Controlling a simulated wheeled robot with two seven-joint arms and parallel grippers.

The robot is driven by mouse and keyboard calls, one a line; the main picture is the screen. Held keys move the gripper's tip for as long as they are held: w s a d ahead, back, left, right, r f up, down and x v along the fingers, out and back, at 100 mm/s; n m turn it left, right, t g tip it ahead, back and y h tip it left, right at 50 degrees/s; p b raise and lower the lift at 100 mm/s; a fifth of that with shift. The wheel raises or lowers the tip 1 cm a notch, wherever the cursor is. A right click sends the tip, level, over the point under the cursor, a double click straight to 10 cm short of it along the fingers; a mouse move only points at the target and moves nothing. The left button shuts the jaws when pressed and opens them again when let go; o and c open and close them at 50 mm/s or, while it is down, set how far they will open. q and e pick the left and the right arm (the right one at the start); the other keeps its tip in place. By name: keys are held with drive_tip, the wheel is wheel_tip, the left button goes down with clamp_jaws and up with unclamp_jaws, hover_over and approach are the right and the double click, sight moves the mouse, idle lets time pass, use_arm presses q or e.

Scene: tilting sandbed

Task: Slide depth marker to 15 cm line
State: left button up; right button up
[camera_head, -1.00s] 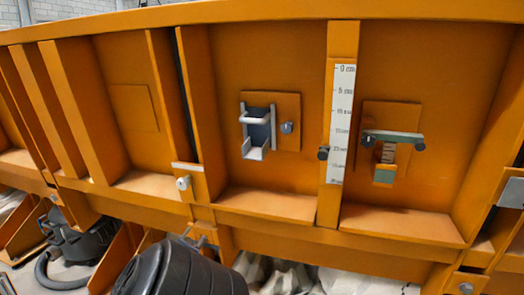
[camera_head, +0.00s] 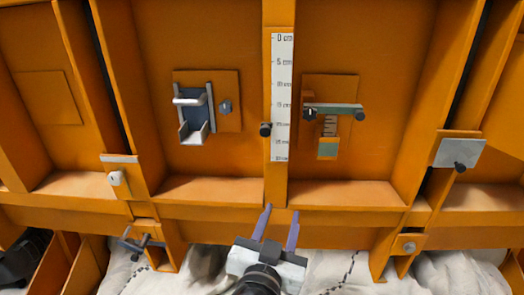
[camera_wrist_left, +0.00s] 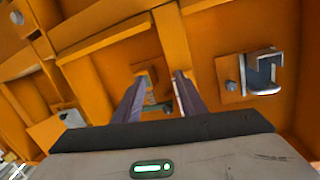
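The depth marker, a small black knob (camera_head: 265,129), sits at the left edge of a white scale strip (camera_head: 282,95) on an orange post. It stands at about the 20 cm line, below the 15 cm line. My left gripper (camera_head: 278,213) is below the strip in the head view, with its two purple-grey fingers pointing up, apart and empty. The fingers also show in the left wrist view (camera_wrist_left: 158,82), parted in front of the orange panel. I cannot make out the marker in the wrist view. My right gripper is in neither view.
A grey latch bracket (camera_head: 194,118) is left of the post; it also shows in the wrist view (camera_wrist_left: 263,72). A bar-shaped fitting (camera_head: 335,110) projects right of the post. An orange ledge (camera_head: 345,195) runs below. A grey plate (camera_head: 459,152) is further right.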

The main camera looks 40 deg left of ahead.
sight(265, 133)
use_arm(q)
wheel_tip(265, 133, up, 12)
drive_tip(key=s+a+n+t+y, duration=0.2)
drive_tip(key=a+n+y, duration=0.1)
drive_tip(key=n+y, duration=0.15)
drive_tip(key=shift+y, duration=0.35)
drive_tip(key=p+x, duration=0.2)
drive_tip(key=x, duration=0.6)
drive_tip(key=shift+w+a+r+p, duration=0.2)
drive_tip(key=shift+p, duration=0.1)
drive_tip(key=shift+w+a+r, duration=0.15)
drive_tip(key=shift+w+a, duration=0.15)
drive_tip(key=shift+w, duration=0.2)
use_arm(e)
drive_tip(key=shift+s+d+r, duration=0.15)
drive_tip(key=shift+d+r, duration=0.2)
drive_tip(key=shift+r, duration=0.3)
use_arm(q)
drive_tip(key=shift+g, duration=0.3)
clamp_jaws()
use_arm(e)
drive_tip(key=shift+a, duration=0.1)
